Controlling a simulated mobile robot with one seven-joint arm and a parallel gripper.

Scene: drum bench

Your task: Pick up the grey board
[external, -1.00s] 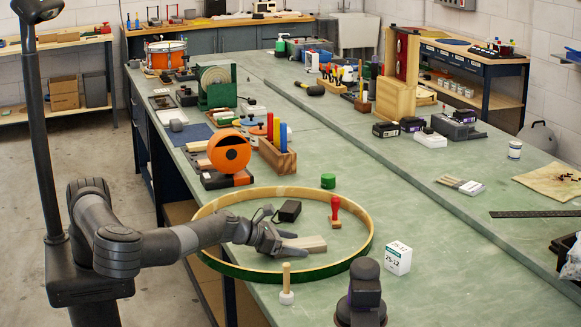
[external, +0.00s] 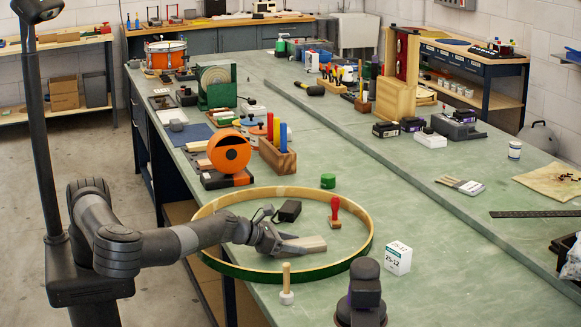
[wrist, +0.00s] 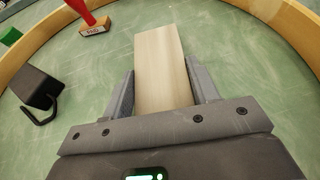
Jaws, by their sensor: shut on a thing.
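The grey board (external: 309,244) is a flat greyish-beige block inside the large wooden hoop (external: 366,240) on the bench. My gripper (external: 290,244) is shut on the board, with one finger along each side. In the wrist view the board (wrist: 161,62) points away from me between the two fingers of my gripper (wrist: 160,95). The near end of the board is hidden by the gripper body. I cannot tell exactly how far it is above the bench.
Inside the hoop are a red-handled stamp (external: 335,212) and a black block with a cord (external: 290,211). A white peg with a wooden handle (external: 286,285) and a white box (external: 398,258) stand outside the hoop. A green cylinder (external: 328,181) is behind it.

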